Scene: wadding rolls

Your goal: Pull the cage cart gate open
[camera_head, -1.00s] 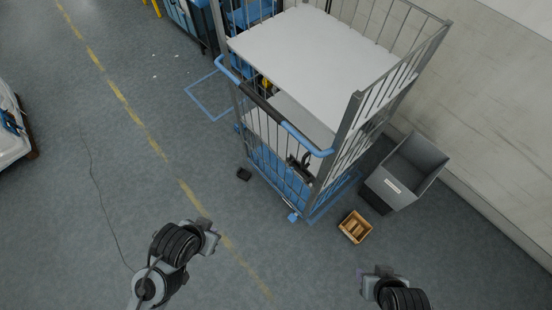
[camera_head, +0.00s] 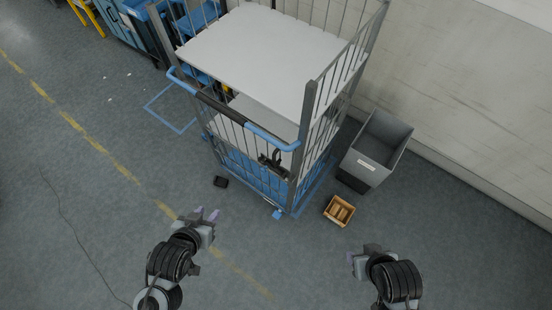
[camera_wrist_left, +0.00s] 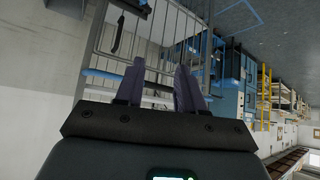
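The cage cart (camera_head: 250,50) stands upright, with grey wire sides and white shelves. Its gate (camera_head: 226,128) is the wire front panel facing me and looks closed. A blue rail with a black grip (camera_head: 222,108) crosses the gate's upper part. A dark latch-like piece (camera_head: 273,162) sits at its right side. My left gripper (camera_head: 207,213) is open and empty, in front of the cart and apart from it. In the left wrist view, its two purple fingers (camera_wrist_left: 158,85) are spread, with the cart's bars (camera_wrist_left: 160,25) beyond. My right gripper (camera_head: 352,259) is at the lower right, its fingers hardly visible.
A grey bin (camera_head: 378,148) stands right of the cart by the wall. A small wooden crate (camera_head: 339,211) lies on the floor in front of it. The floor before the cart is otherwise clear.

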